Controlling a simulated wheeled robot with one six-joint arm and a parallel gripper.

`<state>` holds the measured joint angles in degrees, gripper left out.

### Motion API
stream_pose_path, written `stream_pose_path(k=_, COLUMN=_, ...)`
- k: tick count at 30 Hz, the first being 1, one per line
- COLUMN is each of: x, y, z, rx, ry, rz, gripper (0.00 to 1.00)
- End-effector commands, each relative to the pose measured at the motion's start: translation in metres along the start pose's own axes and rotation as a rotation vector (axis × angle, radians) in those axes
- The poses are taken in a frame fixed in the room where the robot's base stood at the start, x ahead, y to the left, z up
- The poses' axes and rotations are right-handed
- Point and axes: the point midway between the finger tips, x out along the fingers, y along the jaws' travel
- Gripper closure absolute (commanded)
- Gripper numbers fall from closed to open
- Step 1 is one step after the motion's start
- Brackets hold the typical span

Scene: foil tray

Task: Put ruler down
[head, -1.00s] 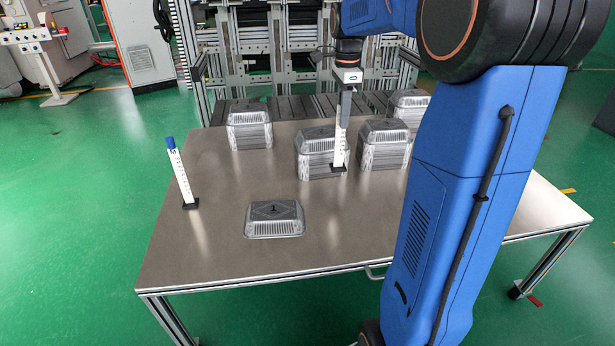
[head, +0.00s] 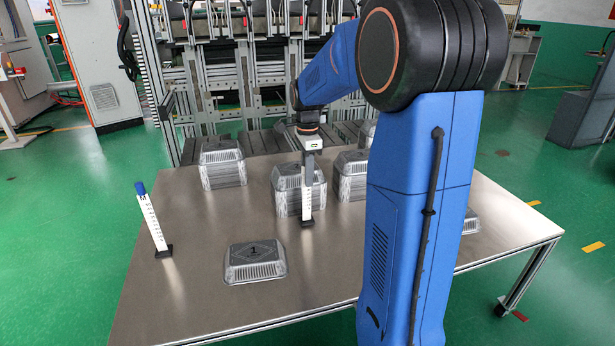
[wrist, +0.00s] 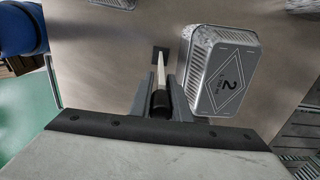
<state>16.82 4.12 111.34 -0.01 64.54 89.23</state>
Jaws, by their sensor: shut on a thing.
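My gripper (head: 309,152) is shut on a white ruler (head: 306,198) with dark markings and a black foot. The ruler stands upright in front of the middle stack of foil trays (head: 287,188). Its foot is at or very near the tabletop; I cannot tell if it touches. In the wrist view the fingers (wrist: 160,98) close around the ruler's dark top, and the white ruler (wrist: 161,70) runs down from there. A second white ruler (head: 152,222) with a blue top stands, slightly tilted, at the table's left.
A low foil tray marked 1 (head: 255,262) lies at the front of the metal table (head: 200,290). More tray stacks stand at the back left (head: 222,165) and right (head: 350,178). The table's left and front middle have bare room.

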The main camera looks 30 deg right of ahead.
Motion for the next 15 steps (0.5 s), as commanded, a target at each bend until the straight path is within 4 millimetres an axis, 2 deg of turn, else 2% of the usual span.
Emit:
stream_pose_path(k=12, x=0.0061, y=-0.0001, z=0.0000, rx=0.000, ry=0.000, rz=-0.001, gripper=1.00)
stream_pose_path(k=13, x=0.0059, y=-0.0001, z=0.0000, rx=0.000, ry=0.000, rz=-0.001, gripper=0.76)
stream_pose_path(k=15, x=0.0058, y=-0.0002, z=0.0000, rx=0.000, ry=0.000, rz=-0.001, gripper=0.65)
